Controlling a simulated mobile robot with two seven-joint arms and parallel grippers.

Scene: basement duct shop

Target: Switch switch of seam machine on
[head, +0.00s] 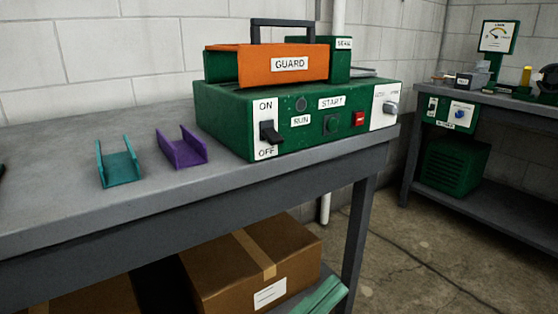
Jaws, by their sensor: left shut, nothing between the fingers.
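The green seam machine (222,124) stands on the grey workbench. On its front left is the switch (271,133), a black lever on a white plate marked ON at the top and OFF at the bottom. The lever points outward and tilts down, toward OFF. Only a small dark tip of my left gripper (2,171) shows at the left edge, shut and empty, well left of the machine and apart from the switch. My right gripper is not in view.
An orange guard (258,64) sits on the machine. Its front also has a red button (359,118) and a grey knob (390,108). A teal channel (119,168) and purple channel (182,151) lie left of it. A cardboard box (235,275) is below the bench (50,205).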

